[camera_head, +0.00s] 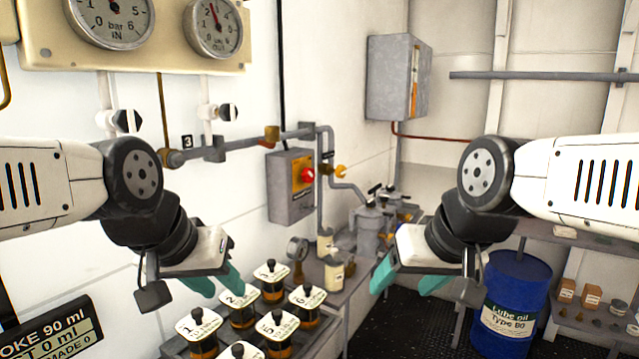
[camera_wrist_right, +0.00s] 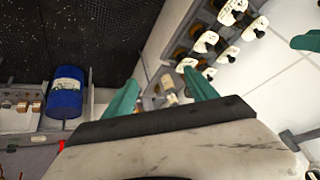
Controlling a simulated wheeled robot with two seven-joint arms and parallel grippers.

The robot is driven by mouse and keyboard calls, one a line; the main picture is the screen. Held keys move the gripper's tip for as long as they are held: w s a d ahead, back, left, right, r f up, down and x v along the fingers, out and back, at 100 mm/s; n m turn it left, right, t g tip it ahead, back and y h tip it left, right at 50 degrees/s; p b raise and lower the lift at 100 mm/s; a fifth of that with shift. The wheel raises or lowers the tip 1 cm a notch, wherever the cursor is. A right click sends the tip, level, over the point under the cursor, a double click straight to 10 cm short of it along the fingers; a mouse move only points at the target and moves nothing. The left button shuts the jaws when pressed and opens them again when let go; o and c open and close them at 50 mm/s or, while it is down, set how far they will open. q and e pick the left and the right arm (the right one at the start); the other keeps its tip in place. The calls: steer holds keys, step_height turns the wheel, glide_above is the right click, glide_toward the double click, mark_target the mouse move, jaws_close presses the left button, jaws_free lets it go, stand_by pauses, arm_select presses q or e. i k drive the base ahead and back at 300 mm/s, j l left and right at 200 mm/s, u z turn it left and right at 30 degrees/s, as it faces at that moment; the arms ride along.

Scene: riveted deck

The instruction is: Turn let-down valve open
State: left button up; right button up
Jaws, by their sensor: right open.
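No part in view is readably marked as the let-down valve, so I cannot tell which one it is. In the head view a yellow handle (camera_head: 341,171) sits on the pipework in the middle. Two black-and-white knobs (camera_head: 127,121) (camera_head: 228,112) hang below the gauges at upper left. My left gripper (camera_head: 214,281) is open and empty, near the labelled jars. My right gripper (camera_head: 408,278) is open and empty, left of the blue drum and apart from all pipework. Its two teal fingers also show in the right wrist view (camera_wrist_right: 160,88).
Labelled jars (camera_head: 272,271) stand in a bench rack between my grippers. A grey box with a red knob (camera_head: 291,187) is on the wall. A blue oil drum (camera_head: 511,302) stands at right, near a shelf with small boxes (camera_head: 591,297). Dark grating floor (camera_head: 400,325) shows between bench and drum.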

mark_target(341, 170)
steer(key=l+u, duration=0.1)
steer(key=l, duration=0.9)
steer(key=i+l+u, duration=0.1)
steer(key=l, duration=0.3)
steer(key=i+l, duration=0.35)
steer(key=l+u, duration=0.05)
